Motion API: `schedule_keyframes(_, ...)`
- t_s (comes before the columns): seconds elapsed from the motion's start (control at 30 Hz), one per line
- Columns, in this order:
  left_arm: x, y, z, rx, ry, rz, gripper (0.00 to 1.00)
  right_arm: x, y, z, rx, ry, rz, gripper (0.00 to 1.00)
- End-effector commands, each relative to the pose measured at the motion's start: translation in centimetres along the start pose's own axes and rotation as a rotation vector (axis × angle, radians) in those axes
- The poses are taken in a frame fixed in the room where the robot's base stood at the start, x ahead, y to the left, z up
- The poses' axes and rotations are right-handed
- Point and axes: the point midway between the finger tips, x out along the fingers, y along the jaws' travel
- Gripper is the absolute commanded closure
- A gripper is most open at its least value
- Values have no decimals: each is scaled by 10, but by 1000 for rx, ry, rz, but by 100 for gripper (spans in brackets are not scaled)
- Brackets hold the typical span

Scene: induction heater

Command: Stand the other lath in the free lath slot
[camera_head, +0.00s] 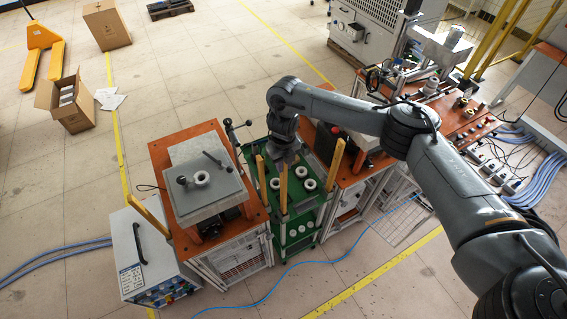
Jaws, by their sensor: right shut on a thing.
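My right gripper (285,160) comes in from the right and points down over the green rack (303,222). It is shut on an upright wooden lath (284,190), whose lower part shows below the fingers; the grip itself is partly hidden by the gripper body. Another lath (262,181) stands upright at the rack's left side. A third lath (335,166) stands at its right side, leaning slightly. A further wooden stick (149,216) leans at the left edge of the orange-topped table. The lath slots are too small to make out. My left gripper is not in view.
Several pale rings (310,184) lie on the green rack around the held lath. The orange-topped table (163,154) with a grey plate stands close on the left. An orange workbench (350,180) stands close on the right. A blue cable (262,296) crosses the floor in front.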

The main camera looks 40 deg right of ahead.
Motion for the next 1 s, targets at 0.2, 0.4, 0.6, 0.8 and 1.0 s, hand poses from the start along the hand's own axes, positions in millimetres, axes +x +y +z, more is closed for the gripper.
schedule_keyframes(0.2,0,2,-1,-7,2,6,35,0,0,0,0,0,0,100)
schedule_keyframes(0.4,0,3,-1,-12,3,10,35,1,0,0,0,0,0,100)
schedule_keyframes(0.6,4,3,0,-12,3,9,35,6,0,0,0,0,0,100)
schedule_keyframes(0.8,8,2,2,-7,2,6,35,12,0,0,-1,0,0,100)
schedule_keyframes(1.0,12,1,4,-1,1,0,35,18,0,0,-1,0,1,100)
